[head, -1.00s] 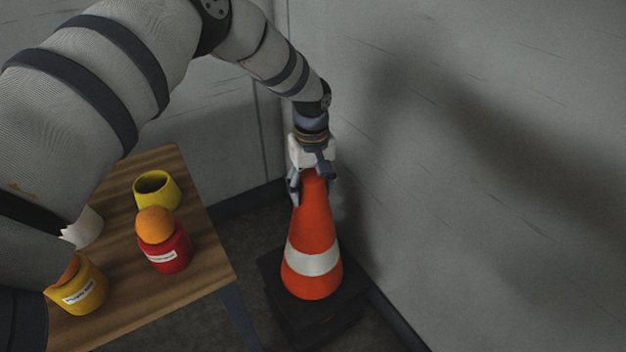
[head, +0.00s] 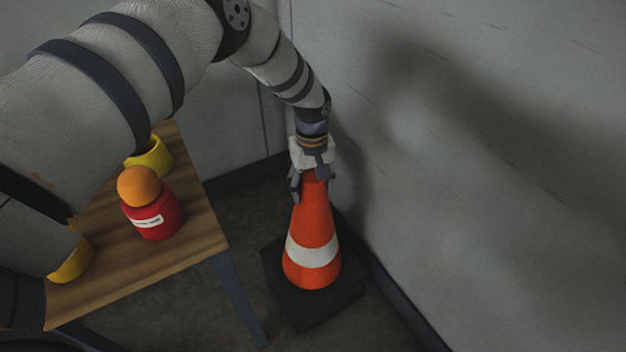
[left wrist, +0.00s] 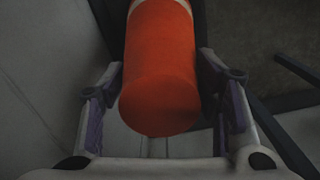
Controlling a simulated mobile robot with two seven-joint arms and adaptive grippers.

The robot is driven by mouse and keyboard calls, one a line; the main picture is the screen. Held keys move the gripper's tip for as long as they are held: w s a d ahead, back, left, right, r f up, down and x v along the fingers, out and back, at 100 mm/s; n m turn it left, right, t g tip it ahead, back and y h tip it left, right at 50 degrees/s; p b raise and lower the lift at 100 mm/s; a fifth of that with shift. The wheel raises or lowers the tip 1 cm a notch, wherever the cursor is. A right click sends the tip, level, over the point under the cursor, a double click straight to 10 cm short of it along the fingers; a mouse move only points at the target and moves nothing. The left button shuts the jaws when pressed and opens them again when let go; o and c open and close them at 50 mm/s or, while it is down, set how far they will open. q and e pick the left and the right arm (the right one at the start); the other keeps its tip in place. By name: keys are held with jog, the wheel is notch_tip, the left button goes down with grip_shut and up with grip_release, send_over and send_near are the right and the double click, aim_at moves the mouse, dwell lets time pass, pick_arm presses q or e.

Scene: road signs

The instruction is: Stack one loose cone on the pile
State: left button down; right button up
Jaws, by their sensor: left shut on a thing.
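An orange cone (head: 312,222) with a white band and a dark square base (head: 305,308) stands upright, close to the wall in the head view. My left gripper (head: 312,185) comes down from above and is shut on the cone's top. In the left wrist view the orange cone (left wrist: 160,75) lies between the two fingers of my left gripper (left wrist: 160,88). I cannot tell whether the dark base is one layer or several, or whether other cones sit under this one. My right gripper is not in view.
A wooden table (head: 195,245) stands left of the cone. It holds a red jar (head: 155,217) with an orange ball (head: 138,186) on top, and yellow pots (head: 152,158), partly hidden by my arm. A grey wall (head: 480,180) is close on the right.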

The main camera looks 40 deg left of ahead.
aim_at(313, 176)
pick_arm(q)
jog(key=shift+f+b, duration=1.05)
jog(key=shift+f, duration=0.95)
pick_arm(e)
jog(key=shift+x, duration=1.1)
pick_arm(q)
jog(key=shift+d, duration=0.1)
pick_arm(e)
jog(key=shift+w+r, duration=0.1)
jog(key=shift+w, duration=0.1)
pick_arm(q)
jog(key=shift+f, duration=0.1)
jog(key=shift+c, duration=2.4)
grip_release()
jog(key=shift+s+f, duration=0.1)
notch_tip(313, 176, up, 12)
jog(key=shift+r, duration=0.1)
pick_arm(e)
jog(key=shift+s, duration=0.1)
